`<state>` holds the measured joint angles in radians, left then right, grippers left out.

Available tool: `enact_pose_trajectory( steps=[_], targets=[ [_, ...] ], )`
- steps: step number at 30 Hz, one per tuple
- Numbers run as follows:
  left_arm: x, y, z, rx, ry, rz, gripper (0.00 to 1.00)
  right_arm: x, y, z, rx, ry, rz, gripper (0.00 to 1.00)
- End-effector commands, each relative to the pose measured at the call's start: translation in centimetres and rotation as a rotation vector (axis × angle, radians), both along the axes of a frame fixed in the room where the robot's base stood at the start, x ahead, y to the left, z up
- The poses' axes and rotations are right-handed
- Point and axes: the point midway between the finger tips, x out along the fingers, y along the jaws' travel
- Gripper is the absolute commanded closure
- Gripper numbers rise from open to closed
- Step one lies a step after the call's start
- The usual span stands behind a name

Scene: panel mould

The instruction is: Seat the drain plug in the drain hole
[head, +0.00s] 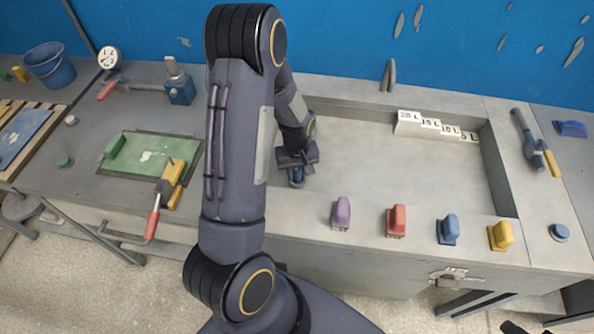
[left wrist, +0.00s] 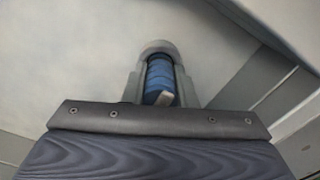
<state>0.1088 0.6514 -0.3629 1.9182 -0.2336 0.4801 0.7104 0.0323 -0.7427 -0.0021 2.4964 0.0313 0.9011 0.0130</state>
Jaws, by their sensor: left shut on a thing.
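My left gripper (head: 297,178) is at the left end of the grey mould tray (head: 410,175), low near its front left inner corner. It is shut on a blue ribbed piece, which I take to be the drain plug (head: 297,183). In the left wrist view, the plug (left wrist: 160,78) sits between the two grey fingers (left wrist: 161,85), with a small pale patch at its near end. I cannot make out the drain hole in either view. The plug's lower end is hidden, so I cannot tell whether it touches the floor. My right gripper is not in view.
Purple (head: 341,212), red (head: 396,220), blue (head: 447,229) and yellow (head: 500,235) handled blocks stand on the front rim. White litre-marked steps (head: 418,124) are at the back right. A blue round knob (head: 559,232) is on the right. The tray's middle is clear.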

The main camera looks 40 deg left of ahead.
Motion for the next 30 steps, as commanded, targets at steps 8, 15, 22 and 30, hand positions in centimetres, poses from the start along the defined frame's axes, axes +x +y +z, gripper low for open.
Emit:
enact_pose_trajectory(
  steps=[8,15,22,30],
  targets=[
    [0.0,0.0,-0.2,0.000,-0.001,-0.001,0.98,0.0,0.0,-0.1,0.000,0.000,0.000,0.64],
    [0.0,0.0,-0.3,0.000,-0.001,-0.001,0.57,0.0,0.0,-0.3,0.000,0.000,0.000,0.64],
    [0.0,0.0,-0.3,0.000,-0.001,-0.001,0.53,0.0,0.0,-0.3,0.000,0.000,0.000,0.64],
    [0.2,0.0,1.6,0.001,-0.006,-0.002,0.53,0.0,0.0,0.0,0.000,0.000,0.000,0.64]
  ],
)
